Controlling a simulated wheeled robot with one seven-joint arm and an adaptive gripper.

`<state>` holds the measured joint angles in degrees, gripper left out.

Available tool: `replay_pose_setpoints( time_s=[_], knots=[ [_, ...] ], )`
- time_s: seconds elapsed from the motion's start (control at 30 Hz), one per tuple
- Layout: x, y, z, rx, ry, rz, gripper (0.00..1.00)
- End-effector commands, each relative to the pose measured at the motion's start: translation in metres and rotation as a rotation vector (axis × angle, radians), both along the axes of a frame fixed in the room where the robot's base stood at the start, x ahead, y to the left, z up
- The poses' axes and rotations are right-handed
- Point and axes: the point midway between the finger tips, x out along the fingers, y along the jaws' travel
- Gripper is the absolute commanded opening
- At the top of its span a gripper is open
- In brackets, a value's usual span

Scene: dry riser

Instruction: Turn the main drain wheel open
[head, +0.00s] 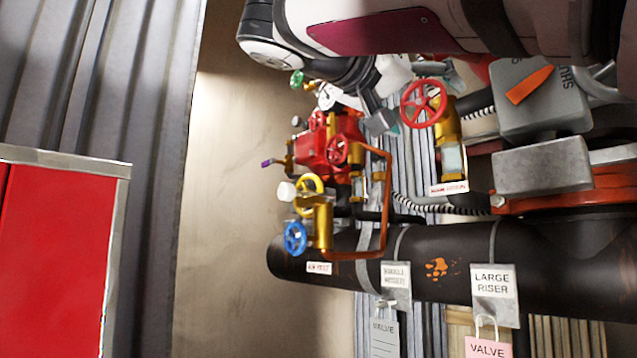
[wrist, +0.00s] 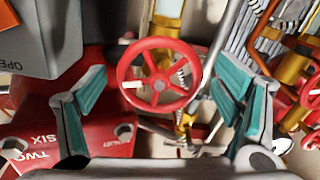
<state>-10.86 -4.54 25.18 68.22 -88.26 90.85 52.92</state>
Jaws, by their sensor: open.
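A red handwheel (head: 423,103) with spokes sits on a brass valve body (head: 446,128). A small white tag (head: 449,188) with red print hangs below it, too blurred to read surely. In the wrist view the red wheel (wrist: 160,44) faces the camera, between the two teal-padded fingers of my gripper (wrist: 160,82). One spoke bears a pale mark. The fingers are wide apart, one on each side of the wheel, with visible gaps; I cannot tell their depth relative to the rim. In the head view my gripper (head: 388,122) is just left of the wheel, partly hidden.
A grey box with an orange lever (head: 530,85) stands close right of the wheel. Smaller red wheels (head: 337,150), a yellow wheel (head: 309,187) and a blue wheel (head: 295,238) cluster at left. A black horizontal pipe (head: 450,265) runs below. Bare wall (head: 225,200) lies further left.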

Motion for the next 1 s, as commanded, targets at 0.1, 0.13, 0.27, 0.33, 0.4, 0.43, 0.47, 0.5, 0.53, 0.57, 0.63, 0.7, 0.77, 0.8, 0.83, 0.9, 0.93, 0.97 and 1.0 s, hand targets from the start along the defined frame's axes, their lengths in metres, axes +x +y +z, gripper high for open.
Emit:
replay_pose_setpoints(
  time_s=[0.1,0.13,0.27,0.33,0.4,0.43,0.47,0.5,0.53,0.57,0.63,0.7,0.77,0.8,0.83,0.9,0.93,0.97,1.0],
  knots=[
    [0.0041,-0.0059,-0.0002,0.0,0.0,0.0,0.83],
    [0.0046,-0.0066,-0.0002,0.0,0.0,0.0,0.83],
    [0.0054,-0.0075,-0.0001,0.001,0.001,0.001,0.83],
    [0.0054,-0.0075,-0.0001,0.001,0.001,0.001,0.83],
    [0.0053,-0.0074,-0.0001,0.001,0.001,0.001,0.83],
    [0.0053,-0.0074,-0.0001,0.0,0.0,0.001,0.79],
    [0.0053,-0.0073,-0.0001,0.0,0.0,0.001,0.72],
    [0.0053,-0.0073,-0.0001,0.0,0.0,0.001,0.63],
    [0.0053,-0.0073,-0.0001,0.0,0.0,0.001,0.56],
    [0.0053,-0.0072,-0.0001,0.0,0.0,0.001,0.49],
    [0.0053,-0.0072,-0.0001,0.0,0.0,0.0,0.35],
    [0.0052,-0.0072,-0.0001,0.0,0.0,0.0,0.35],
    [0.0053,-0.0073,-0.0001,-0.001,0.001,0.0,0.35],
    [0.0053,-0.0073,0.0,-0.002,0.002,0.0,0.35],
    [0.0052,-0.0072,0.0001,-0.003,0.004,0.0,0.35],
    [0.0051,-0.0073,0.0004,-0.008,0.011,0.0,0.35],
    [0.005,-0.0074,0.0006,-0.012,0.016,0.0,0.35],
    [0.0049,-0.0074,0.0008,-0.016,0.023,0.0,0.35],
    [0.0048,-0.0074,0.001,-0.024,0.033,0.0,0.35]
  ],
)
